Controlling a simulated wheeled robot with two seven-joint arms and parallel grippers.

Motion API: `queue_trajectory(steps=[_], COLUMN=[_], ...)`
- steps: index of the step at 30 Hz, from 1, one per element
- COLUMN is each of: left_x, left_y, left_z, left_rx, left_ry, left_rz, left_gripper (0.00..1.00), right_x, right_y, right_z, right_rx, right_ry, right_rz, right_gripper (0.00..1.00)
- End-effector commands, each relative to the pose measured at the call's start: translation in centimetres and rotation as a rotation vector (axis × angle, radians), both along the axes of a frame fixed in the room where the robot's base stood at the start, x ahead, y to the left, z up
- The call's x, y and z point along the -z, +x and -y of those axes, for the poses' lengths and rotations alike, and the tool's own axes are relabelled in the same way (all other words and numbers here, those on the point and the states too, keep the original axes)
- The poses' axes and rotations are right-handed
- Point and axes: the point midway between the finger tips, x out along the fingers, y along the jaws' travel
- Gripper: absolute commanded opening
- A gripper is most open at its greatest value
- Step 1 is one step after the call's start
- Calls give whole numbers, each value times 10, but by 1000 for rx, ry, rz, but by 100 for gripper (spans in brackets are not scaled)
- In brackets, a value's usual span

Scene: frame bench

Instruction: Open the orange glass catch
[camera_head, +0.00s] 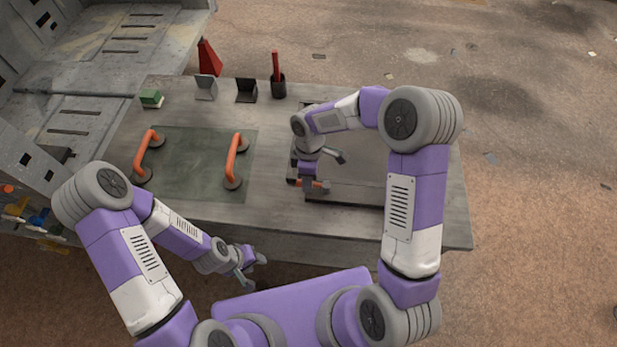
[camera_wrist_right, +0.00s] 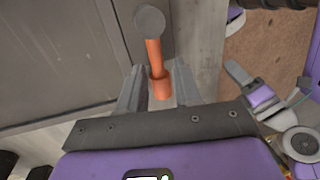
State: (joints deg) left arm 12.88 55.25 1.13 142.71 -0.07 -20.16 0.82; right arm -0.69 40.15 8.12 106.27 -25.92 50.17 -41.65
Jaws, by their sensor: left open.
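The orange glass catch (camera_head: 318,185) is a short orange handle at the front left of the dark frame on the right part of the bench. In the right wrist view the catch (camera_wrist_right: 159,75) has a round grey end and points toward the palm. My right gripper (camera_head: 310,184) is over the catch. Its fingers (camera_wrist_right: 159,82) stand on either side of the orange handle, with slim gaps showing near the tips. My left gripper (camera_head: 250,275) is open and empty, low in front of the bench's front edge.
A dark green glass pane (camera_head: 195,165) with two orange suction handles (camera_head: 235,158) lies on the left of the bench (camera_head: 280,222). A green block (camera_head: 151,98), two small stands and a dark cup (camera_head: 278,88) line the back edge. Grey machinery (camera_head: 100,60) stands at the left.

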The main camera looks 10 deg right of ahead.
Motion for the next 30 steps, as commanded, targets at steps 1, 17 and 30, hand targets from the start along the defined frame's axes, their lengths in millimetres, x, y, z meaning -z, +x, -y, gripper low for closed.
queue_trajectory(steps=[1, 17, 30], left_x=[0, -3, -8], left_y=[0, 0, 0], left_z=[0, 0, 0], left_rx=[0, 0, 0], left_ry=[0, 0, 0], left_rz=[0, 0, 0], left_gripper=[43, 43, 43], right_x=[0, -22, -74], right_y=[0, 5, 14], right_z=[0, 2, 5], right_rx=[1, 4, 3], right_ry=[0, -1, 1], right_rz=[0, 5, 1], right_gripper=[42, 50, 50])
